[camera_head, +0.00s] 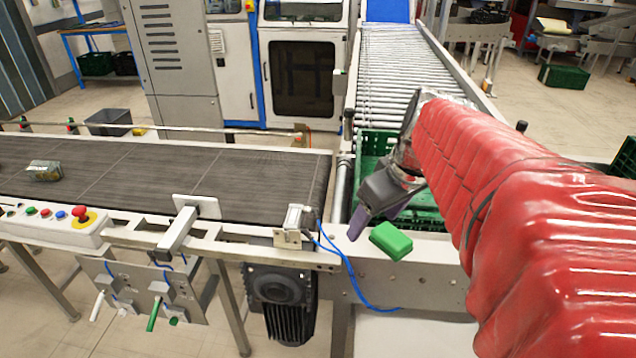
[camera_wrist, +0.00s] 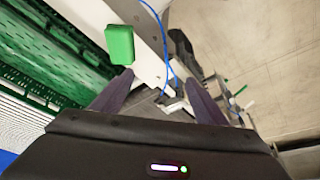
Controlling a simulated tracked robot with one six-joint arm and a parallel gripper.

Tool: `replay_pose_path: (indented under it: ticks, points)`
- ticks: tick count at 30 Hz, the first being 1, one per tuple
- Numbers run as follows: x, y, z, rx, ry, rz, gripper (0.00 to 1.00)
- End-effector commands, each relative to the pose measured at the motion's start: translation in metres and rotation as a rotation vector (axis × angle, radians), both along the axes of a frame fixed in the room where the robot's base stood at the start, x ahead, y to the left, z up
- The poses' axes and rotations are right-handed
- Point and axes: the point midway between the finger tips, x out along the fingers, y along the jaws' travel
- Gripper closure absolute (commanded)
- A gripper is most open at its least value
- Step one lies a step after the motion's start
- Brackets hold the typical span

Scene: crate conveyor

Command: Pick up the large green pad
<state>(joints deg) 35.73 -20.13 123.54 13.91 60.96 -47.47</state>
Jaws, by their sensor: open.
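The large green pad (camera_head: 391,241) is a bright green block. It lies on the pale metal frame at the end of the roller line, just right of the blue cable. In the wrist view the green pad (camera_wrist: 120,45) is at the upper left, beyond and left of the fingers. My gripper (camera_head: 372,219) is open and empty, a little left of the pad and close to it in the head view. In the wrist view my gripper (camera_wrist: 160,95) shows two dark purple fingers spread apart, with the metal frame and blue cable beyond them.
A green crate (camera_head: 372,143) sits at the roller line's end, partly hidden by my arm. The dark conveyor belt (camera_head: 150,170) carries a small package (camera_head: 44,171) at left. A blue cable (camera_head: 340,262) hangs beside the pad. A control box (camera_head: 60,222) stands at front left.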

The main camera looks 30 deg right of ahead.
Motion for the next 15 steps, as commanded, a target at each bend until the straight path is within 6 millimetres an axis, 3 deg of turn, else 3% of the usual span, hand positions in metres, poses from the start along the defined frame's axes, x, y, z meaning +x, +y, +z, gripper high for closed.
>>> replay_pose_path:
  ticks: [3, 9, 15]
  points:
    - [-0.001, -0.035, 0.001, 0.012, 0.002, 0.01, 0.33]
    - [-0.007, -0.086, 0.004, 0.03, -0.015, 0.047, 0.33]
    - [-0.012, -0.111, 0.005, 0.036, -0.033, 0.073, 0.33]
